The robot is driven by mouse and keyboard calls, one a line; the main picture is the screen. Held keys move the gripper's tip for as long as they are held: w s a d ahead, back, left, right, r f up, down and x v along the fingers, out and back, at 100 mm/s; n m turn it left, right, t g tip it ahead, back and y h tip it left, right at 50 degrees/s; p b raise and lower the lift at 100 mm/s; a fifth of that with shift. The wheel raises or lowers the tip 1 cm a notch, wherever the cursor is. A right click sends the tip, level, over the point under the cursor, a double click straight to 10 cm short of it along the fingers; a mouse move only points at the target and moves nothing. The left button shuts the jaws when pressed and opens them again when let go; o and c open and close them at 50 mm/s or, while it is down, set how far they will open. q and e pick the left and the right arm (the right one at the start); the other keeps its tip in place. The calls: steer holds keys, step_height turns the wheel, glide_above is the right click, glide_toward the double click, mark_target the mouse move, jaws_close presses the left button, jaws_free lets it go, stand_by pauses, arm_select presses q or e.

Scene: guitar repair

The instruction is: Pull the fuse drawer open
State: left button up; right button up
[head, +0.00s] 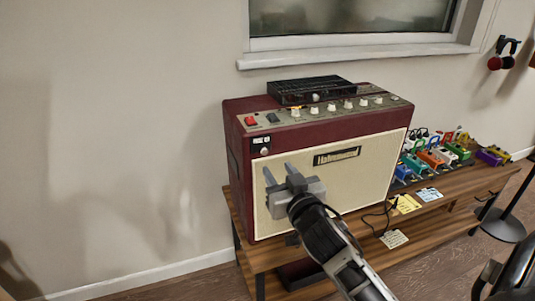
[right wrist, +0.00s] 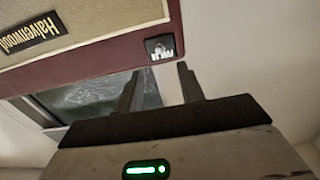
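The amplifier (head: 330,160), dark red with a cream front, stands on a wooden bench. The fuse drawer (head: 263,151) is a small pale piece on a dark labelled plate at the upper left of its front. It also shows in the right wrist view (right wrist: 160,48), upside down, just beyond the fingertips. It looks closed. My right gripper (head: 279,170) is in front of the amplifier, just below the fuse drawer in the head view. Its two fingers are apart with nothing between them, also in the right wrist view (right wrist: 158,72). My left gripper is not in view.
A black box (head: 308,89) lies on top of the amplifier, behind a row of knobs and a red switch (head: 251,121). Several coloured pedals (head: 432,158) and paper tags stand on the wooden bench (head: 460,205) to the right. A wall and window are behind.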

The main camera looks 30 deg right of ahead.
mark_target(265, 152)
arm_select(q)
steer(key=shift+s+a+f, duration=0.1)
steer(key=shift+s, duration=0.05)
arm_select(e)
steer(key=x, duration=0.7)
steer(key=shift+w, duration=0.4)
